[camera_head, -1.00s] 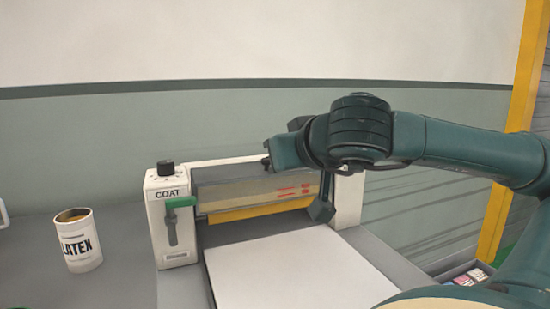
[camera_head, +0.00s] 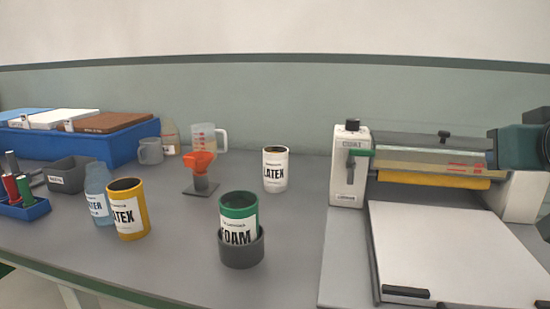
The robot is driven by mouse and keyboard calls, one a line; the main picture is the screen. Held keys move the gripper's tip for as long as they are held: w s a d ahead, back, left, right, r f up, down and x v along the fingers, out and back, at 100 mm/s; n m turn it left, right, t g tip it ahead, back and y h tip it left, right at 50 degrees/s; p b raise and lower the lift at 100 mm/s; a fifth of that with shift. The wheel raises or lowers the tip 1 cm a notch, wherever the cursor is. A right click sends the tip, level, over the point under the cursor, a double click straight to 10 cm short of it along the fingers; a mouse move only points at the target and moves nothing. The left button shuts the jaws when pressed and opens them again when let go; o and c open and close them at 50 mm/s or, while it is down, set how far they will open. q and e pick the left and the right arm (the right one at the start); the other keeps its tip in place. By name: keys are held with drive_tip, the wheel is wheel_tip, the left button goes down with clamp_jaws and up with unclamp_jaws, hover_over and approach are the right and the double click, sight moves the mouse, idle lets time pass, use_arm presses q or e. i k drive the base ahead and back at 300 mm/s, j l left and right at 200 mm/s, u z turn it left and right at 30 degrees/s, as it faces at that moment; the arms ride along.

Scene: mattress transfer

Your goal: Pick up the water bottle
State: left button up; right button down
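The water bottle (camera_head: 97,190) is a pale blue, translucent bottle with a white label reading "TER" in part. It stands upright on the left of the grey table. A yellow LATEX can (camera_head: 129,212) stands in front of it and hides its lower right side. Part of my dark teal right gripper (camera_head: 518,188) shows at the right edge, over the coating machine and far from the bottle. The frame cuts it off, so its opening is unclear. My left gripper is out of view.
Near the bottle are a grey bin (camera_head: 68,177), a blue rack (camera_head: 30,209) and a blue tray (camera_head: 121,142). A green FOAM can (camera_head: 238,213), white LATEX can (camera_head: 275,170) and orange funnel (camera_head: 199,160) stand mid-table. The coating machine (camera_head: 348,178) is right.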

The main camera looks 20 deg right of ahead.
sight(98, 176)
drive_tip(key=k+j, duration=0.75)
drive_tip(key=k, duration=0.25)
